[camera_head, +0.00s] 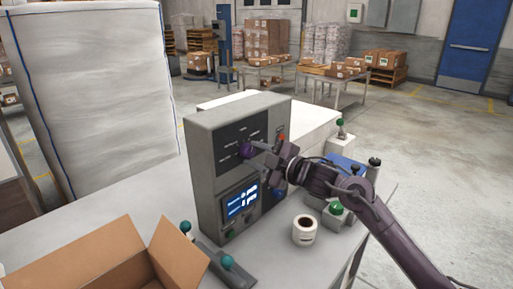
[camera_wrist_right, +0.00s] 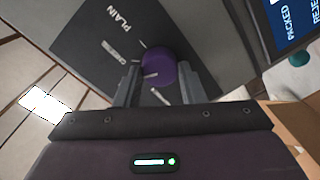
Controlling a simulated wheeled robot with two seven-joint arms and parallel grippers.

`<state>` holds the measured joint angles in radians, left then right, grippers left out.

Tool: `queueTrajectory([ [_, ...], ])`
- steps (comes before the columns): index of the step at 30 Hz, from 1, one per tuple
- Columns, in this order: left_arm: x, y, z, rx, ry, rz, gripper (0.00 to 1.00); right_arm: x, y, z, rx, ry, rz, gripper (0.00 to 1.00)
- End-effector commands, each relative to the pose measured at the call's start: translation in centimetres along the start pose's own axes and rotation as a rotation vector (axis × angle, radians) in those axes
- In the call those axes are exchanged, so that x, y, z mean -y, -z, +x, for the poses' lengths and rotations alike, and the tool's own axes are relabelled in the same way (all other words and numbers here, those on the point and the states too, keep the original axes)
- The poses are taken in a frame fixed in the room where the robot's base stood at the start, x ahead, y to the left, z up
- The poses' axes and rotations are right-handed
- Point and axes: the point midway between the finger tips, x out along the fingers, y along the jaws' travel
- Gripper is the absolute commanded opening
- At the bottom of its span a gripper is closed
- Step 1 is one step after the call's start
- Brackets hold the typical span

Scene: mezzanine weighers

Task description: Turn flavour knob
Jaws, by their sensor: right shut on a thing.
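The purple flavour knob (camera_head: 245,151) is on the dark label plate on the front of a grey control box (camera_head: 203,160). The knob also shows in the right wrist view (camera_wrist_right: 158,66), with the word PLAIN and other, blurred labels around it. My right gripper (camera_head: 254,152) reaches in from the right and is shut on the knob. In the wrist view its two fingers (camera_wrist_right: 159,80) lie on either side of the knob. My left gripper is not in view.
A lit screen (camera_head: 241,203) sits below the knob.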

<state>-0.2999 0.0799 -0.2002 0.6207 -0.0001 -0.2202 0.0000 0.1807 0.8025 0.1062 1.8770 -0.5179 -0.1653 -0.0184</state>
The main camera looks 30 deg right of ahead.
Motion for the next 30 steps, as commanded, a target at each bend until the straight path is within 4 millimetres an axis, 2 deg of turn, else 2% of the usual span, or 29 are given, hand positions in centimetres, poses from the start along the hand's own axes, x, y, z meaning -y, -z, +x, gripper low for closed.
queueTrajectory([
  [3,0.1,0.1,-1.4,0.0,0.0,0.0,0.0,-0.2,0.1,0.0,-0.002,0.004,0.103,0.13],
  [12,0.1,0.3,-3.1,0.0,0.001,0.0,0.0,0.0,0.0,0.0,-0.011,0.006,0.293,0.13],
  [21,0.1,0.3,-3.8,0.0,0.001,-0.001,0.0,0.1,-0.1,0.0,-0.016,0.007,0.377,0.13],
  [30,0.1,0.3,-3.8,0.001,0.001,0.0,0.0,0.2,-0.2,0.0,-0.016,0.008,0.388,0.13],
])
